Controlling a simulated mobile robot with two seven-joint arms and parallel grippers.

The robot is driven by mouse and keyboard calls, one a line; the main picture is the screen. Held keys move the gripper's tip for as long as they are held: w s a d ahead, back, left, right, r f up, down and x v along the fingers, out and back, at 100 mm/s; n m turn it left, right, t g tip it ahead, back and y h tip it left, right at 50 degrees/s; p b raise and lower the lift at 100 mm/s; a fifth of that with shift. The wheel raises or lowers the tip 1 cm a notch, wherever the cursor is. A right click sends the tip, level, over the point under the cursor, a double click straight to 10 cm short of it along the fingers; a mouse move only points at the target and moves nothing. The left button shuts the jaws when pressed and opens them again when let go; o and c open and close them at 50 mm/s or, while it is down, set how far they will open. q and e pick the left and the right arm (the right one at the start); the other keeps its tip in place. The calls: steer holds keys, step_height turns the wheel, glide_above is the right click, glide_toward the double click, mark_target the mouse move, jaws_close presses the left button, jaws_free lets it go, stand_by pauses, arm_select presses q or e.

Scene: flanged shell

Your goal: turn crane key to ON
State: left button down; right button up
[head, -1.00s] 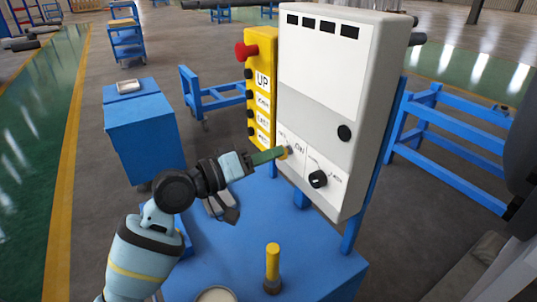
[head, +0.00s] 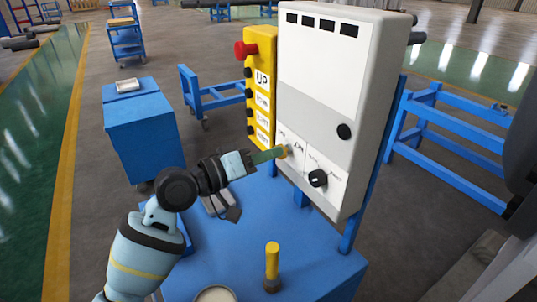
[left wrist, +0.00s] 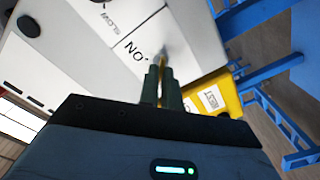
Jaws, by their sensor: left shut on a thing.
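The crane key (head: 285,151) sits at the lower left of the white control panel (head: 330,75), beside a printed ON label. My left gripper (head: 279,153) reaches it from the left, its green fingers shut on the key. In the left wrist view the two fingers (left wrist: 161,85) close together around a thin yellowish piece, with the ON label just left of them. The fingers hide most of the key, so its exact angle cannot be told. My right gripper is not in view.
A black rotary knob (head: 318,178) is right of the key. A yellow button box (head: 262,90) with a red button is left of the panel. A yellow-topped post (head: 272,262) stands on the blue table (head: 225,262) below.

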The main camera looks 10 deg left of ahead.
arm_select(q)
steer(key=shift+r+m+b, duration=0.1)
steer(key=shift+m+b, duration=0.3)
steer(key=shift+m, duration=8.2)
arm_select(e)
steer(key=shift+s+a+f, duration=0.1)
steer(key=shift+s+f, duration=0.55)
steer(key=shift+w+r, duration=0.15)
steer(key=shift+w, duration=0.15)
arm_select(q)
steer(key=c, duration=1.6)
jaws_free()
steer(key=shift+d, duration=0.1)
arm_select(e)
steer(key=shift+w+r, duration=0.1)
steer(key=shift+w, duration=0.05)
arm_select(q)
steer(key=shift+s, duration=0.15)
